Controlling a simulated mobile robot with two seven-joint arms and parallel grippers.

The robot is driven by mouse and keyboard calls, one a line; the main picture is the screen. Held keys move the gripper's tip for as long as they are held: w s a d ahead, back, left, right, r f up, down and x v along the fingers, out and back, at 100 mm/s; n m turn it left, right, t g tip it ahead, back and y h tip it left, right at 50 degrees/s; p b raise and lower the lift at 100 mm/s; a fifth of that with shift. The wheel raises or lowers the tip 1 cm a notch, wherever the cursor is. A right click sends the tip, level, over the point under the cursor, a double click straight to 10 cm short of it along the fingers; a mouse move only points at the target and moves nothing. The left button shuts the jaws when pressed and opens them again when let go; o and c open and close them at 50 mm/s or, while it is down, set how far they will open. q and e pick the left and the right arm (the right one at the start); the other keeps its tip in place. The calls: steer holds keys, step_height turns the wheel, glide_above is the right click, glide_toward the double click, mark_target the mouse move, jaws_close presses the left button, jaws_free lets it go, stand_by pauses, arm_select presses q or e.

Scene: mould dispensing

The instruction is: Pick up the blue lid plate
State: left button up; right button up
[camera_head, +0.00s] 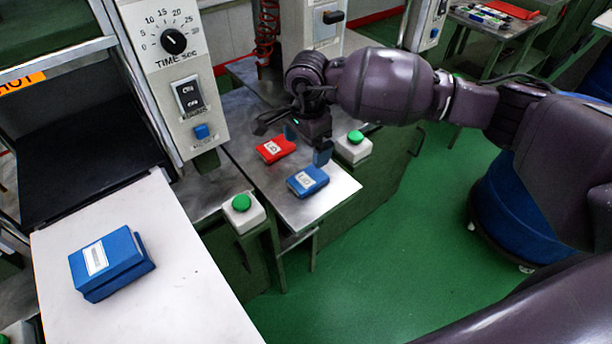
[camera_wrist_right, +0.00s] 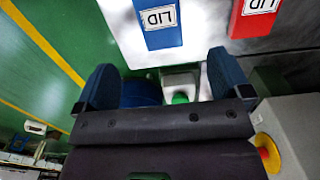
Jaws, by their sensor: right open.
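The blue lid plate (camera_head: 316,186) lies flat on a metal table, near its front edge, with a white label on top. It also shows in the right wrist view (camera_wrist_right: 160,38), at the top and ahead of the fingers. My right gripper (camera_head: 306,144) is open and empty, just behind and above the blue lid plate in the head view. In the right wrist view my two blue fingers (camera_wrist_right: 165,82) are spread wide, with nothing between them in contact. My left gripper is not in view.
A red lid plate (camera_head: 283,146) lies behind the blue one, close to my right gripper. White boxes with green buttons stand beside the metal table (camera_head: 305,211), at left (camera_head: 248,218) and right (camera_head: 353,153). A blue mould block (camera_head: 127,261) rests on a white table (camera_head: 185,290).

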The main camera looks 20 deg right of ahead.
mark_target(308, 178)
steer(key=shift+d+f+b, duration=0.2)
steer(key=shift+f+b, duration=0.2)
steer(key=shift+f, duration=4.85)
steer(key=shift+f, duration=0.3)
steer(key=shift+c, duration=0.3)
